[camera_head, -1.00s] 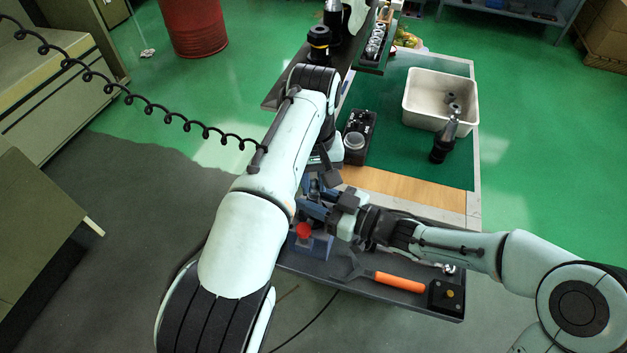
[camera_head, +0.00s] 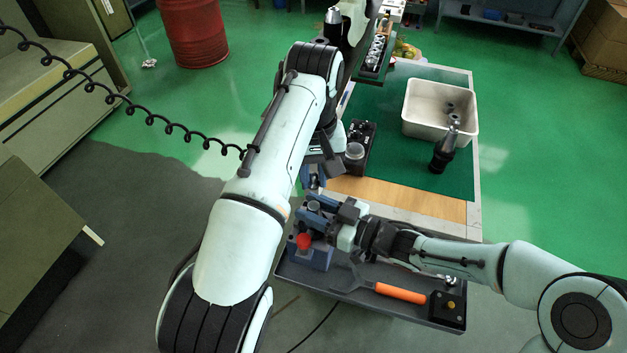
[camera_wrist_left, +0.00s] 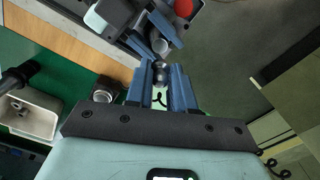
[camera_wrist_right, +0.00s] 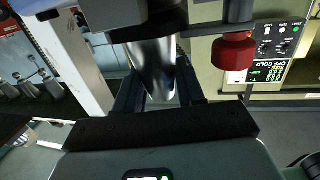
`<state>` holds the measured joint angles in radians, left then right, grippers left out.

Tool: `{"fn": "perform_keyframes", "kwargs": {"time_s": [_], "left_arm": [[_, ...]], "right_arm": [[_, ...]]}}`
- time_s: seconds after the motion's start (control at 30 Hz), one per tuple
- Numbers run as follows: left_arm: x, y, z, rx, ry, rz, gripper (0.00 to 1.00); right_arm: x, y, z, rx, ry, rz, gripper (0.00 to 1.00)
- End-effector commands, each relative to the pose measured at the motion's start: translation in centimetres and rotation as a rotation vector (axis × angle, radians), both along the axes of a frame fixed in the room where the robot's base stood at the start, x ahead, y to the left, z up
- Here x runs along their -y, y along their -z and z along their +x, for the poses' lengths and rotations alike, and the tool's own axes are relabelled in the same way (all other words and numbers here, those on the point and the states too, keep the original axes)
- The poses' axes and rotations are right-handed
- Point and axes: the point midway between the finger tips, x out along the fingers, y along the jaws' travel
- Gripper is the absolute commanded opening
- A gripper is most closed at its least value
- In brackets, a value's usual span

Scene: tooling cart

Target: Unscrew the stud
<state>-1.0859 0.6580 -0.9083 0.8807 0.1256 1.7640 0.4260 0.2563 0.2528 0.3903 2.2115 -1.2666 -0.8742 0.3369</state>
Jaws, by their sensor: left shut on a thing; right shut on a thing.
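My left gripper (camera_wrist_left: 162,88) is shut on a small, dark metallic stud (camera_wrist_left: 161,70), held at its fingertips. In the head view the left gripper (camera_head: 314,182) is just above the blue fixture (camera_head: 312,257). A silver tool holder (camera_wrist_left: 163,44) shows its round end just beyond the stud, and the two look apart. My right gripper (camera_wrist_right: 158,98) is shut on the shiny holder taper (camera_wrist_right: 153,62). In the head view the right gripper (camera_head: 332,215) reaches in from the right at the fixture. A red knob (camera_head: 304,241) sits on the fixture.
A grey tray (camera_head: 290,272) carries the fixture, an orange-handled wrench (camera_head: 400,293) and a black box (camera_head: 447,309). Behind are a white bin (camera_head: 410,120), a dark tool holder (camera_head: 443,155) and a black block (camera_head: 369,132). The green mat (camera_head: 390,185) has free room.

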Motion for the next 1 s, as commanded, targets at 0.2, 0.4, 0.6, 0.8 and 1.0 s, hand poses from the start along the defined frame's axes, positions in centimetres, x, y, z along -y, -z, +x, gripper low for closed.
{"fn": "perform_keyframes", "kwargs": {"time_s": [0.2, 0.4, 0.6, 0.8, 1.0], "left_arm": [[0.0, 0.0, 0.0, -0.001, 0.000, 0.001, 0.00], [0.0, 0.0, 0.0, -0.001, 0.000, 0.000, 0.00], [0.0, -0.1, 0.0, -0.001, 0.000, 0.000, 0.00], [0.0, -0.1, 0.0, -0.001, 0.000, 0.000, 0.00], [0.0, -0.1, 0.0, -0.001, 0.000, 0.000, 0.00]], "right_arm": [[0.1, 0.3, -0.1, -0.006, 0.000, -0.005, 0.00], [0.0, 0.2, 0.0, -0.004, 0.000, -0.003, 0.68], [0.1, 0.1, -0.1, -0.002, 0.001, -0.001, 0.68], [2.1, -0.1, -1.1, 0.000, 0.005, -0.004, 0.68], [5.9, -0.2, -3.2, 0.000, 0.006, -0.005, 0.68]]}}
